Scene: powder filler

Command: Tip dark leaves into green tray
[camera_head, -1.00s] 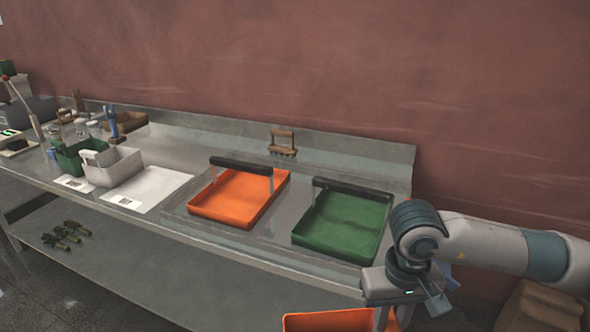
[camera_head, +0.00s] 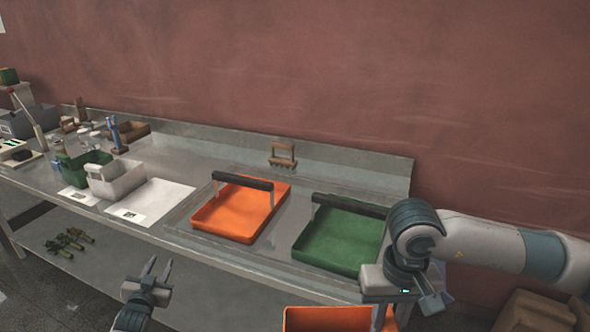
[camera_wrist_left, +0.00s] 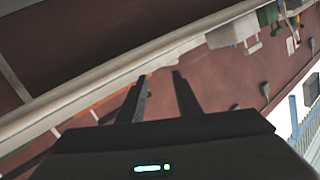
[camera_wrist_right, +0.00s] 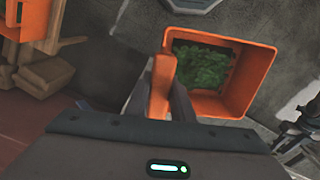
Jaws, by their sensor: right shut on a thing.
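The green tray (camera_head: 330,245) lies on the bench at the right, empty, with a dark bar across its back. My right gripper (camera_wrist_right: 163,80) is shut on the handle of an orange scoop (camera_wrist_right: 254,70). Dark green leaves (camera_wrist_right: 200,66) lie inside it in the right wrist view. In the head view the orange scoop (camera_head: 325,319) is cut off by the bottom edge, in front of the bench and below the green tray. My left gripper (camera_head: 160,268) is open and empty in front of the bench, at the lower left. Its fingers also show apart in the left wrist view (camera_wrist_left: 162,80).
An orange tray (camera_head: 235,218) with a similar bar lies left of the green one. A white bin (camera_head: 118,178) and a green bin (camera_head: 80,170) stand further left. A brown brush-like tool (camera_head: 283,155) leans at the back. Dark green items (camera_head: 68,240) lie on the lower shelf.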

